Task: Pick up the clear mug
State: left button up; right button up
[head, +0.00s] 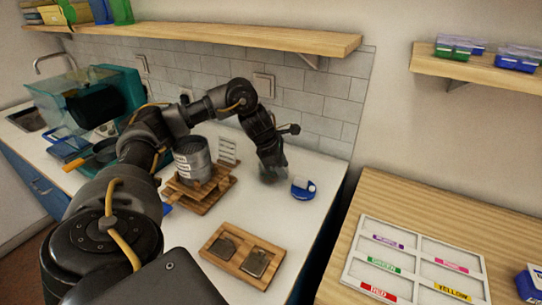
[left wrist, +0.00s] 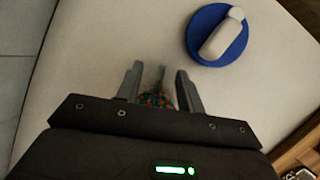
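My left gripper (head: 270,168) points down low over the white counter, near its right end. In the left wrist view its two fingers (left wrist: 159,72) stand apart. A cluster of small coloured beads (left wrist: 157,100) shows between them, partly cut off by the gripper body. A narrow grey piece sticks up behind the beads. I take this to be the clear mug, but its walls are hard to make out. In the head view only a blurred grey patch shows under the gripper. I cannot tell whether the fingers touch the mug. My right gripper is not in view.
A blue round dish (head: 303,189) with a white piece lies just right of the gripper. A grey ribbed container (head: 193,160) stands on a wooden rack to the left. A wooden tray (head: 217,250) lies nearer. A labelled white sorting board (head: 407,272) lies on the right table.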

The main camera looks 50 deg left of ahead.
pick_arm(q)
jog(key=shift+f, duration=0.25)
jog(key=shift+c, duration=0.4)
jog(key=c, duration=0.7)
jog(key=shift+d, duration=0.1)
grip_shut()
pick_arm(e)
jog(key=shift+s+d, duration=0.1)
